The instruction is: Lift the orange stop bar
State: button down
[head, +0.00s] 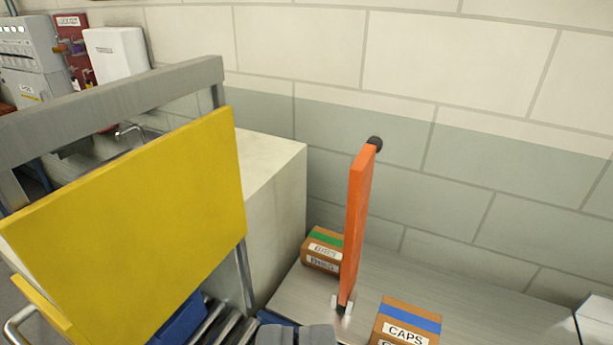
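The orange stop bar (358,225) stands nearly upright at the right of centre, in front of the wall. A black round knob (375,143) sits at its top end. Its lower end meets a small black and white bracket (342,304) at the metal table (480,300).
A large yellow panel (140,220) under a grey beam (110,92) fills the left. Rollers (228,325) lie below it. A brown box with a green stripe (322,250) is left of the bar; a CAPS box (407,320) is right. Bare table lies farther right.

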aim_at(361, 171)
jog(key=z, duration=2.4)
jog(key=k, duration=0.7)
jog(key=u, duration=1.55)
jog(key=i, duration=1)
jog(key=z, duration=0.05)
